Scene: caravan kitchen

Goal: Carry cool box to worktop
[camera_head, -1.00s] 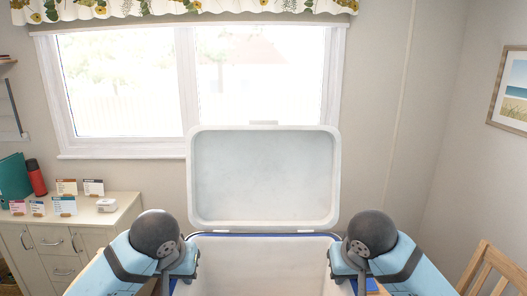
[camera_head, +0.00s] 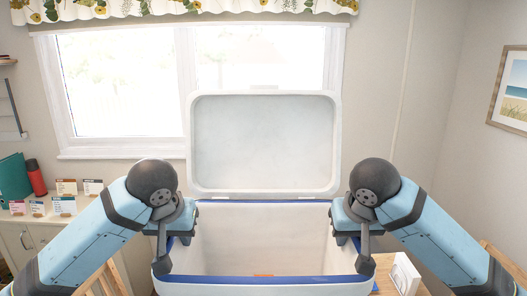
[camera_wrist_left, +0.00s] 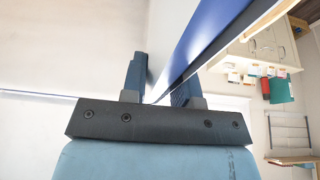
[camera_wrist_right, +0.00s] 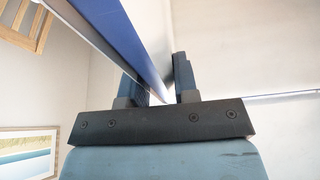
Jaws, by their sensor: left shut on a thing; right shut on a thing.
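The cool box (camera_head: 264,236) is a white box with a blue rim, close in front of me at the bottom middle of the head view. Its white lid (camera_head: 264,142) stands open at the back. My left gripper (camera_head: 172,250) is shut on the box's left side wall, with one finger on each side of it; the left wrist view shows the wall between the fingers (camera_wrist_left: 160,78). My right gripper (camera_head: 356,250) is shut on the right side wall in the same way, also seen in the right wrist view (camera_wrist_right: 157,80). The box's underside is hidden.
A cabinet (camera_head: 22,236) with small cards, a red flask (camera_head: 36,178) and a teal folder (camera_head: 14,178) stands at the left. A white object (camera_head: 405,274) is right of the box. A wooden chair back (camera_head: 502,262) shows at lower right. The window is behind the lid.

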